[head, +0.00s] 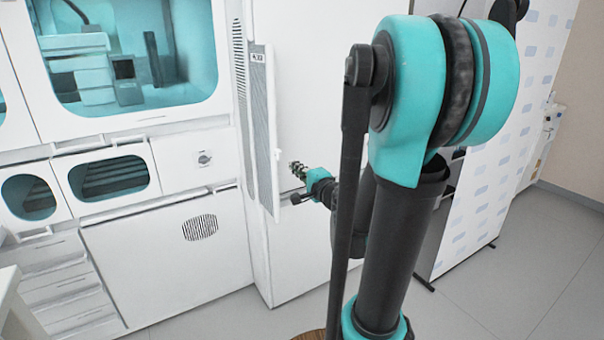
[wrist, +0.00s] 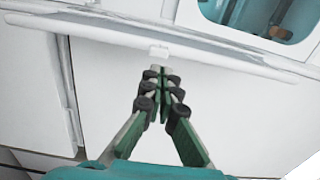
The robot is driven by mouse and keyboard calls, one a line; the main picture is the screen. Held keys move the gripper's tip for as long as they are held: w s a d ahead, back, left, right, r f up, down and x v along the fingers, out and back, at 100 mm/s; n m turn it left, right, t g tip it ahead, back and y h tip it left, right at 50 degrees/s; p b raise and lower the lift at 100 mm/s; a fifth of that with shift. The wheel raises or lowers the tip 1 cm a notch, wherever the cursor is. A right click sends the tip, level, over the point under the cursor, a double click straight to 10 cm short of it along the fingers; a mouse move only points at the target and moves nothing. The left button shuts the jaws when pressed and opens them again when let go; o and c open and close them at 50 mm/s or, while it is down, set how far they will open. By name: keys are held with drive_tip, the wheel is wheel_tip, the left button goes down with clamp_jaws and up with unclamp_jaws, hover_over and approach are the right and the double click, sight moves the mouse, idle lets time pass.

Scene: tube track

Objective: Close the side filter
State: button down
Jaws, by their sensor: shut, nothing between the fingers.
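The side filter (head: 263,130) is a tall, narrow, light panel with a grey mesh face on the side of the white cabinet. It stands swung out at an angle, and a slotted grille (head: 239,60) shows on the cabinet beside it. My gripper (head: 293,167) is just right of the panel's lower part in the head view, pointing left toward it. I cannot tell whether it touches the panel. In the wrist view, my gripper's fingers (wrist: 160,75) are together and empty, in front of white cabinet surfaces. I cannot make out the filter for sure there.
The white machine (head: 170,250) has a large teal window (head: 135,60) and smaller windows below it. A white tab (wrist: 158,50) on a ledge is near my fingertips in the wrist view. A patterned white panel (head: 500,150) stands at right. Grey floor (head: 530,270) is clear there.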

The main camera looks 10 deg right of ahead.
sight(264, 143)
drive_tip(key=x, duration=0.7)
drive_tip(key=shift+w+f, duration=0.1)
drive_tip(key=shift+w, duration=0.15)
drive_tip(key=x, duration=1.6)
drive_tip(key=shift+w+a, duration=0.15)
drive_tip(key=shift+w, duration=0.1)
